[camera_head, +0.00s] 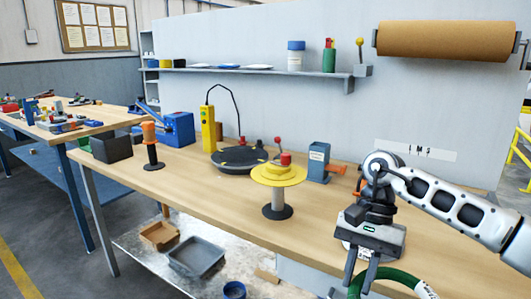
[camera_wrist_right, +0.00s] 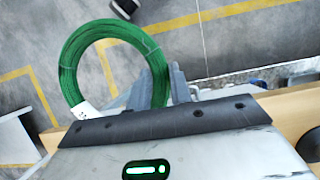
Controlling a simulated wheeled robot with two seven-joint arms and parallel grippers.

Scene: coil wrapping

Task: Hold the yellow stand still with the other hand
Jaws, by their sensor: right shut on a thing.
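My right gripper (camera_head: 362,279) is at the front right, apart from the stand, and is shut on a green coil (camera_head: 402,277). In the right wrist view the green coil (camera_wrist_right: 69,72) hangs as a ring from the fingers (camera_wrist_right: 163,88), over the floor beyond the bench edge. A white tag is on the coil. My left gripper is not in view.
Behind the stand are a black turntable (camera_head: 238,160) and a blue-grey device (camera_head: 318,163) with an orange handle. An orange-handled tool (camera_head: 150,147) and a black box (camera_head: 112,147) stand to the left. The bench (camera_head: 200,190) is clear left of the stand.

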